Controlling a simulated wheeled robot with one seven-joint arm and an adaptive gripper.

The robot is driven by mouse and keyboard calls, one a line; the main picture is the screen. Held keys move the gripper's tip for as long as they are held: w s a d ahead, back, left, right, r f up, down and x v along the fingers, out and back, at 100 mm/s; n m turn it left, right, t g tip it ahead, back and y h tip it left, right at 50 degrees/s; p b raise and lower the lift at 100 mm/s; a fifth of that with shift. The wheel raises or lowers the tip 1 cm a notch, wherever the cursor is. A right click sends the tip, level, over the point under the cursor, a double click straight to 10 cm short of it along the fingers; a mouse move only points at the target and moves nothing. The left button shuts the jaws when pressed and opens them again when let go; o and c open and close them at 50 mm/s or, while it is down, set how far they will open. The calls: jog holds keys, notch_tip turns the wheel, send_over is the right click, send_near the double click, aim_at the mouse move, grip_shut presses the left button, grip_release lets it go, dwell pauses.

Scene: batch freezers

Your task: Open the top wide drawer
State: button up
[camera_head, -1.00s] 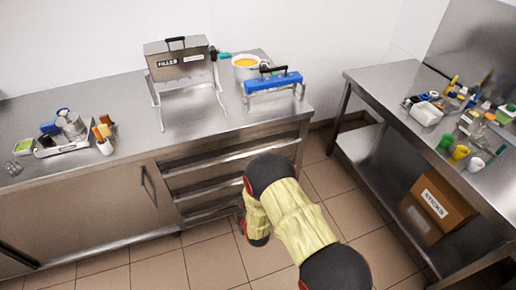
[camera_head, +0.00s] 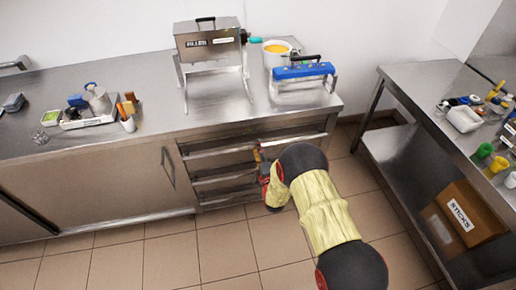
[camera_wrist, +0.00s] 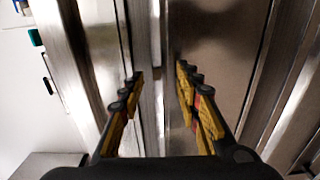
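The top wide drawer (camera_head: 222,157) is the uppermost steel front in the stack under the counter, and it looks closed. My gripper (camera_head: 261,160) is at its front, right of the middle, partly hidden by my own arm. In the wrist view, my gripper (camera_wrist: 158,82) has its two fingers apart, pointing at the steel fronts. A narrow steel edge runs between the fingertips. I cannot tell whether either finger touches it. A broad smooth steel front (camera_wrist: 225,45) lies beyond the right finger.
The steel counter (camera_head: 150,95) above carries a filler box (camera_head: 208,42), a pot (camera_head: 280,52) and a blue-topped stand (camera_head: 304,71). More drawers (camera_head: 225,184) lie below. A second steel table (camera_head: 425,80) stands at the right, with a sticks box (camera_head: 462,215) below. Floor between is clear.

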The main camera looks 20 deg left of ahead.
jog(key=shift+x, duration=0.75)
jog(key=c, duration=0.3)
grip_shut()
